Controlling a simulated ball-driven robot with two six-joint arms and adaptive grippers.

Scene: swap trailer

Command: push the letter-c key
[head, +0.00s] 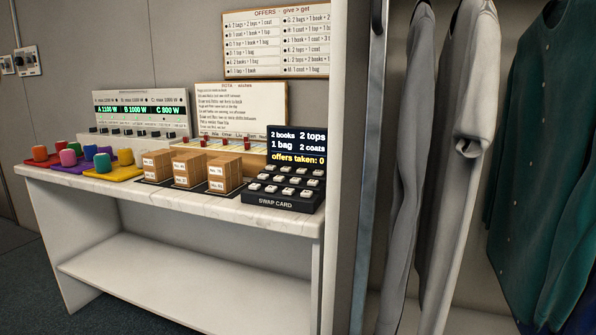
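A black keypad labelled SWAP CARD (283,196) stands at the right end of the white counter. It carries several small pale keys (288,181) in rows; their letters are too small to read, so I cannot tell which one is the letter-c key. Its screen (298,145) reads 2 books, 2 tops, 1 bag, 2 coats, and offers taken: 0. Neither of my grippers is in view.
The white counter (250,208) also holds cardboard boxes (188,170), coloured pieces on trays, and a power panel (140,112). A wardrobe panel (345,200) stands right of the keypad, with hanging clothes (465,90) beyond. The lower shelf (190,275) is empty.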

